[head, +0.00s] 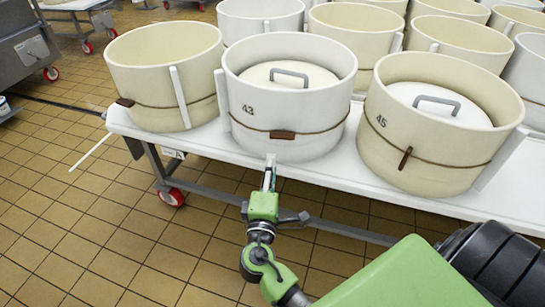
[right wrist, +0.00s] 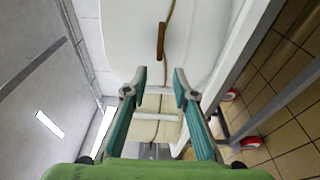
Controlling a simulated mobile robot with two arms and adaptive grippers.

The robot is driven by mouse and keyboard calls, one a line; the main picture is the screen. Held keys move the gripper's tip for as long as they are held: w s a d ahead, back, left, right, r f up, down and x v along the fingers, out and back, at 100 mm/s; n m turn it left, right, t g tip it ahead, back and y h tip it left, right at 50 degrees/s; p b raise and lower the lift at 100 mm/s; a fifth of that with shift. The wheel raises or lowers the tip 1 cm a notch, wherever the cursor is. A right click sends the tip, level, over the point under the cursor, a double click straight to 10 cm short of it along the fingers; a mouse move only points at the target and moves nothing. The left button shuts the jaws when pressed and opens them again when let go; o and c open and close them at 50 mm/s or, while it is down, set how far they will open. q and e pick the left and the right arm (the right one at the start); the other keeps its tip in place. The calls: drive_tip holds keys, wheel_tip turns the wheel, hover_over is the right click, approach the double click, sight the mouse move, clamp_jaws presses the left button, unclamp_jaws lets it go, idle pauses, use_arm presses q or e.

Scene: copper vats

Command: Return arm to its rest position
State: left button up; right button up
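My right arm reaches up from the bottom right, and its green gripper (head: 269,172) points at the front of the white table, just below the mould marked 43 (head: 282,112). In the right wrist view the two teal fingers of this gripper (right wrist: 160,84) are spread apart with nothing between them. A white mould wall with a brown tag (right wrist: 161,40) is ahead of the fingertips. I cannot tell from the head view whether the fingertips touch the table edge. My left gripper is out of view.
The white table (head: 330,176) carries several round moulds, including one marked 45 (head: 432,132) and a cream one (head: 150,75) at left. A red caster (head: 171,197) stands below it. A grey machine (head: 30,50) is at far left. The tiled floor at lower left is clear.

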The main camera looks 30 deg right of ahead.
drive_tip(key=shift+s+a, duration=0.2)
drive_tip(key=shift+s, duration=0.05)
idle(0.3)
